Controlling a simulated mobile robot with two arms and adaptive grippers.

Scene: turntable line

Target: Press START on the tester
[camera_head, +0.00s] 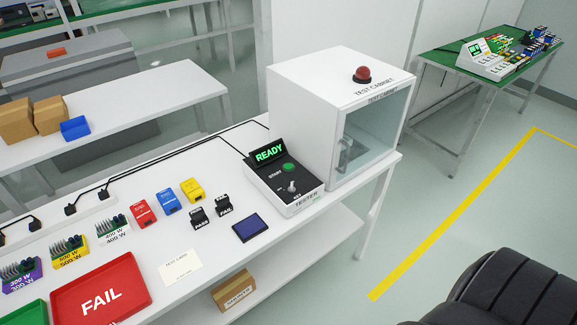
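The tester (284,183) stands near the right end of the white bench, with a black top face and a white body. Its raised screen (269,153) shows READY in green letters. A round green button (288,167) sits below the screen next to the word START. A small knob or switch (292,186) stands on the face nearer its front edge. Neither of my grippers is in view. A dark padded shape at the lower right corner is too cropped for me to identify.
The white test cabinet (313,92) with a glass door and red dome light (362,74) stands right behind the tester. A dark blue pad (250,226), a card (180,267), coloured blocks and a red FAIL tray (100,290) lie leftward. Bench surface before the tester is partly clear.

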